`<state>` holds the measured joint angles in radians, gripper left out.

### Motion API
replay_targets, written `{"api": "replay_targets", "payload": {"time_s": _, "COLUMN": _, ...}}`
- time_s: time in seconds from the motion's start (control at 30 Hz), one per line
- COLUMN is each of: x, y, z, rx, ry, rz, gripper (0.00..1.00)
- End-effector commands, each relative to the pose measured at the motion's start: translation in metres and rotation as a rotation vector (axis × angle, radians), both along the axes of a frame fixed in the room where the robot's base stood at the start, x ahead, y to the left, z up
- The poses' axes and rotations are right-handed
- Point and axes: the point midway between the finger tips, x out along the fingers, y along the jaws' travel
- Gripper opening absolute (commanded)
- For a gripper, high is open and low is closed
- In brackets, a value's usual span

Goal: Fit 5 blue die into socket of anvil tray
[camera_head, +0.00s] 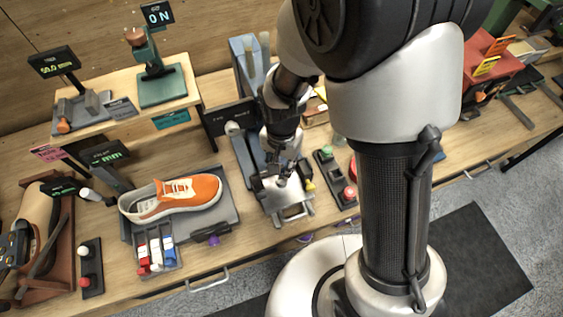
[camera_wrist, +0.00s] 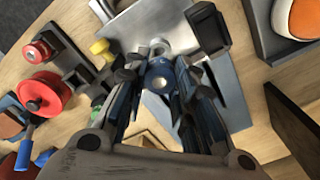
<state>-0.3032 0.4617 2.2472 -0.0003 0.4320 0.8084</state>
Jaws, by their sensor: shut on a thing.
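My gripper (camera_head: 280,176) is over the grey metal tray, which I take to be the anvil tray (camera_head: 290,209), in the middle of the bench. In the wrist view my gripper (camera_wrist: 168,72) is shut on a small blue piece with a pale round centre, which I take to be the blue die (camera_wrist: 158,84). The bright metal plate of the tray (camera_wrist: 150,22) lies just beyond the fingertips. The fingers hide parts of the die and tray. I cannot tell whether the die touches the tray. The socket cannot be made out clearly.
An orange sneaker (camera_head: 185,195) lies on a grey stand to the left, with a bin of red, white and blue bottles (camera_head: 153,254) in front. A dark rack with red and green knobs (camera_head: 335,177) stands close to the right. It shows left in the wrist view.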

Motion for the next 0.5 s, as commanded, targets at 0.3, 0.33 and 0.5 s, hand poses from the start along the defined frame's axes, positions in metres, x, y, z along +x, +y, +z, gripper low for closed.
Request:
{"api": "replay_targets", "payload": {"time_s": 0.3, "x": -0.0002, "y": -0.0001, "z": -0.0176, "rx": 0.0, "ry": 0.001, "rz": 0.0, "gripper": 0.0}}
{"api": "replay_targets", "payload": {"time_s": 0.33, "x": -0.0001, "y": 0.0, "z": -0.0175, "rx": 0.0, "ry": 0.001, "rz": 0.0, "gripper": 0.0}}
{"api": "replay_targets", "payload": {"time_s": 0.5, "x": -0.0001, "y": 0.0, "z": -0.0168, "rx": 0.0, "ry": 0.0, "rz": 0.0, "gripper": 0.0}}
